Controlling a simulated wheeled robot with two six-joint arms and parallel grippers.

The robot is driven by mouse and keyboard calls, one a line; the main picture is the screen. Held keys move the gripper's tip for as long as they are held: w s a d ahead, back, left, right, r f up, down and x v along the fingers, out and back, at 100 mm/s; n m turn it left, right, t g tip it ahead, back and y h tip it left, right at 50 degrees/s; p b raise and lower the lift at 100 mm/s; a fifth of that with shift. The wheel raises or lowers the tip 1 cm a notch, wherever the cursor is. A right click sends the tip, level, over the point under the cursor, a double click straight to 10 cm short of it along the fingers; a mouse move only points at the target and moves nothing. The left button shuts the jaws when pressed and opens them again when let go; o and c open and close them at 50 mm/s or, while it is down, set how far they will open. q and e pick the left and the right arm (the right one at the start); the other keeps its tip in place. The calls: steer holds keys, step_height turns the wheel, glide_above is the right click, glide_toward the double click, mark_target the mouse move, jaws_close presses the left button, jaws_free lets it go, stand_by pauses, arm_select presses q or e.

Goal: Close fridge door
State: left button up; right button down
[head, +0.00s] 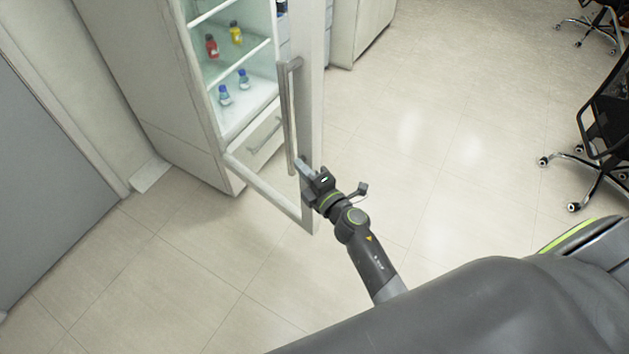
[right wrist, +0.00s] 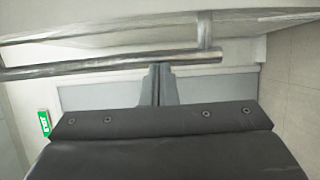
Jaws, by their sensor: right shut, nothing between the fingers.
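The fridge (head: 170,90) stands at the upper left in the head view with its glass door (head: 308,150) swung open. The door carries a long metal handle (head: 290,115), which also shows as a bar across the right wrist view (right wrist: 110,62). My right gripper (head: 301,165) is shut and empty, with its fingertips at the lower end of the handle. In the right wrist view the closed fingers (right wrist: 158,85) reach up to the bar near its end; I cannot tell whether they touch it. My left gripper is not in view.
Bottles (head: 211,46) stand on the fridge shelves, above a white drawer (head: 262,138). Office chairs (head: 607,120) stand at the right. A grey panel (head: 45,180) is at the left. The tiled floor (head: 430,130) between the door and the chairs is clear.

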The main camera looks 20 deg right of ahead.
mark_target(312, 156)
steer(key=shift+w+d, duration=1.45)
steer(key=shift+d, duration=0.3)
steer(key=shift+d+b, duration=0.1)
steer(key=shift+b, duration=0.25)
